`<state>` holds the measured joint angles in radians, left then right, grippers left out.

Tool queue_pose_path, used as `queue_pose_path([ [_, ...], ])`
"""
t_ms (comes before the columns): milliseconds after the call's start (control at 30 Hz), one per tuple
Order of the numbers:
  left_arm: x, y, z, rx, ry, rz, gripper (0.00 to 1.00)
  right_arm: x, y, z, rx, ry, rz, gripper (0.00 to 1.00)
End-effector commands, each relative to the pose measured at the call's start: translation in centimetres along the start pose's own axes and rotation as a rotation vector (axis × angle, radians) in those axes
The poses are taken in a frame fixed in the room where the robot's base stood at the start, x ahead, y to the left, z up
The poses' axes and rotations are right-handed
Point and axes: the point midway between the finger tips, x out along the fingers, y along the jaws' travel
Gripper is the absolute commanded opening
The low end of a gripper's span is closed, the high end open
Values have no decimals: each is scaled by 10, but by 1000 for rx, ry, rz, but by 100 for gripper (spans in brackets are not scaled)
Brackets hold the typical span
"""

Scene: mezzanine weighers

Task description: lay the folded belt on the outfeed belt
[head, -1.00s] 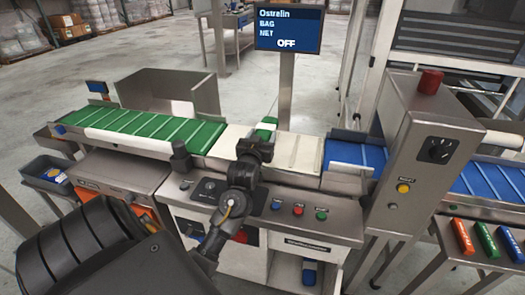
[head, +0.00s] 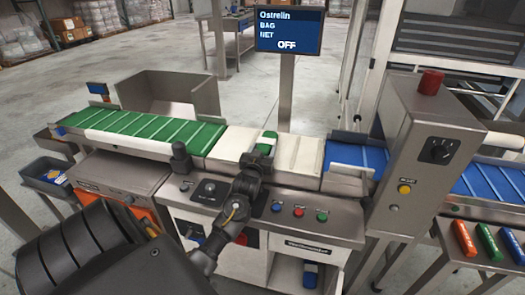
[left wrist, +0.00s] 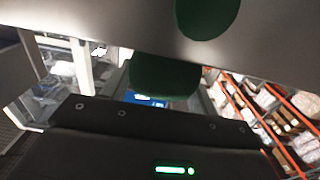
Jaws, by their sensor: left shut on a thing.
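In the left wrist view the folded belt (left wrist: 165,76) shows as a dark green shape just beyond the gripper body. The outfeed belt (head: 345,154) appears to be the blue ribbed one, to the right of the gripper, with nothing on its visible part. My right gripper is not in view.
A green ribbed belt (head: 150,127) runs off to the left. A steel control cabinet (head: 425,150) with a red lamp stands beside the blue belt. A display (head: 289,30) on a post rises behind the weigher. Buttons (head: 298,211) line the front panel.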

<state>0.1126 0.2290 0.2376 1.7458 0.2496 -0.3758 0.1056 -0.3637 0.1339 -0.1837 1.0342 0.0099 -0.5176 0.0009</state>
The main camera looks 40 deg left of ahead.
Motion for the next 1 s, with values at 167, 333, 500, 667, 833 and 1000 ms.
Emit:
queue_pose_path([
  [167,0,0,2,0,2,0,29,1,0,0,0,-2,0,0],
  [333,0,0,2,0,0,0,77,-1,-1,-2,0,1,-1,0],
  [500,0,0,2,0,0,0,81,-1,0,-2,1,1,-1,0],
  [667,0,0,0,0,1,0,81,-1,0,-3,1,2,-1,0],
  [833,-17,1,1,0,-1,1,81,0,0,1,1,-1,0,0],
  [1000,-54,1,1,-1,-2,1,81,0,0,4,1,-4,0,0],
])
